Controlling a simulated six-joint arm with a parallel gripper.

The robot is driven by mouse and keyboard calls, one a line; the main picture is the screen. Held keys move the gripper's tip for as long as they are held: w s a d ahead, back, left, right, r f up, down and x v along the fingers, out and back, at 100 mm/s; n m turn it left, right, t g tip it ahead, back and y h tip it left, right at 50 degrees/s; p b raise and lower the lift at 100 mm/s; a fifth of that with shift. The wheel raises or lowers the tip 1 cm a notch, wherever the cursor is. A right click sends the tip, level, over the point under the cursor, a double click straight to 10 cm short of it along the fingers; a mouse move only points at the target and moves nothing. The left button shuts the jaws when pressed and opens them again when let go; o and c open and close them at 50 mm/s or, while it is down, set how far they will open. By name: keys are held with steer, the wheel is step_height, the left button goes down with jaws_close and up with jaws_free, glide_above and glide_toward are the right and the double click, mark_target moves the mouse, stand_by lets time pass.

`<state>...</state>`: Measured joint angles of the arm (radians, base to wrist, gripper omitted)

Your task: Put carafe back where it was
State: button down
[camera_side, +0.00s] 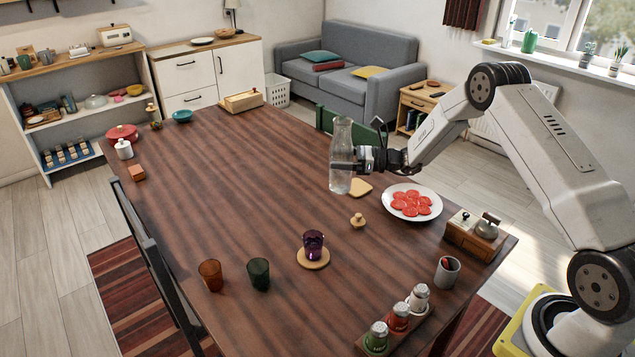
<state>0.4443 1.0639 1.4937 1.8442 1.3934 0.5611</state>
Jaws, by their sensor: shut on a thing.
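The carafe (341,143) is a tall clear glass vessel with a narrower neck. My gripper (345,166) is shut on its lower body and holds it upright, seemingly above the wooden table (230,200). The gap between the carafe's base and the table is hard to judge. The far finger is partly hidden by the glass. A small tan board (360,188) lies on the table just right of the carafe's base.
A white plate of tomato slices (411,201) lies to the right. A wooden knob-like piece (357,220), a purple glass on a coaster (314,247), and orange (210,275) and green (258,273) cups stand nearer. Table left of the carafe is clear.

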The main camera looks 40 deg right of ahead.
steer(key=s+r, duration=0.1)
steer(key=s, duration=2.5)
steer(key=shift+s+d+f, duration=0.1)
steer(key=shift+d+f, duration=0.05)
steer(key=shift+f, duration=1.1)
steer(key=shift+s+d+f, duration=0.1)
steer(key=shift+d+f, duration=0.05)
steer(key=shift+f, duration=1.1)
steer(key=shift+w, duration=0.1)
steer(key=w+d+f, duration=0.3)
steer(key=w+f, duration=0.6)
steer(key=w, duration=0.4)
steer(key=shift+f, duration=0.15)
steer(key=shift+f, duration=0.1)
